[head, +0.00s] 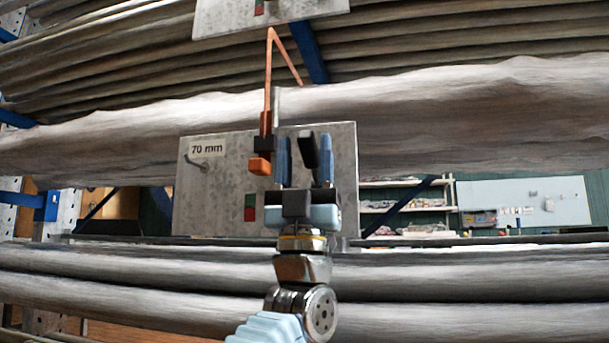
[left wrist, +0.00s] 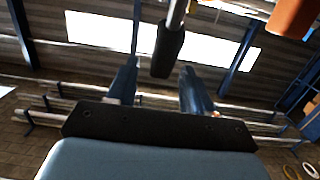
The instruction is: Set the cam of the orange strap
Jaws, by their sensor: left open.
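The orange strap (head: 268,75) hangs in front of the pale bundle, with a second thin length slanting down to the right. Its lower end runs into a dark clamp with an orange block (head: 260,166), in front of a grey plate marked 70 mm (head: 215,185). The orange block also shows at the top right of the left wrist view (left wrist: 293,18). A black handle (head: 308,150) on a metal rod, apparently the cam lever, appears between my left gripper's fingers (head: 303,165). In the left wrist view the handle (left wrist: 168,50) lies beyond the open fingers (left wrist: 160,88); contact is unclear.
Another plate (head: 225,18) is above. Long wrapped bundles (head: 480,120) cross above and below on blue racking (head: 310,52). Shelves (head: 400,208) stand in the background.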

